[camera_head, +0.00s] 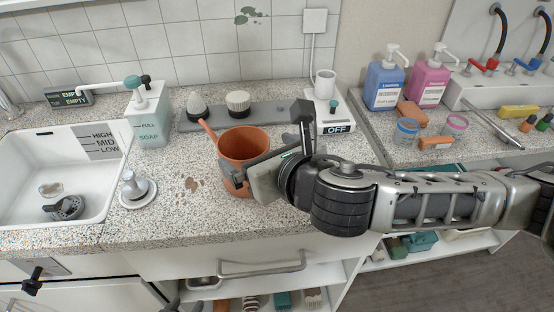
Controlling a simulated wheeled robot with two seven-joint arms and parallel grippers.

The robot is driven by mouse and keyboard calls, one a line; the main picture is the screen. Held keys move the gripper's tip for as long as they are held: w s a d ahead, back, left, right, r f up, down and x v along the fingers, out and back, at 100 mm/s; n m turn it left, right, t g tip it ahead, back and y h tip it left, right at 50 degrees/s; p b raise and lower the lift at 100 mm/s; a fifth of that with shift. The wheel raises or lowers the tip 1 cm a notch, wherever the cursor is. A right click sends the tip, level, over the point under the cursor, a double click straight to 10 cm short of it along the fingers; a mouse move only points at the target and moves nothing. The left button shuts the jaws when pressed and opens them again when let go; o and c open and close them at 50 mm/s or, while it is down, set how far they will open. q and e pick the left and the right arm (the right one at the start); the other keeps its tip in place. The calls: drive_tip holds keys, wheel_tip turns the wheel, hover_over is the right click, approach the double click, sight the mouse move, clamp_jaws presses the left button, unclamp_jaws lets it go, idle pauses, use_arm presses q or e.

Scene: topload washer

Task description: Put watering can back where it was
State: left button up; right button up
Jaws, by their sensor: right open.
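An orange-brown vessel with a thin spout-like arm at its left, which I take as the watering can (246,143), stands upright on the speckled counter (160,220). My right gripper (268,148) is open, with its fingers spread at the near right side of the can. The gripper hides the can's lower right part. I cannot tell whether the fingers touch the can. Dark parts at the bottom edge seem to be my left gripper (172,301), mostly cut off, below the counter front.
The white sink (30,190) is at left, with a soap dispenser (149,115) behind. A grey strip with two knobs (238,103) lies behind the can. A scale (330,121) holds a white cup (324,83). Bottles (385,82) stand right. Brown spots mark the counter left of the can.

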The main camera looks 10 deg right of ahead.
drive_tip(key=v, duration=0.6)
drive_tip(key=shift+s, duration=0.2)
drive_tip(key=shift+d, duration=0.1)
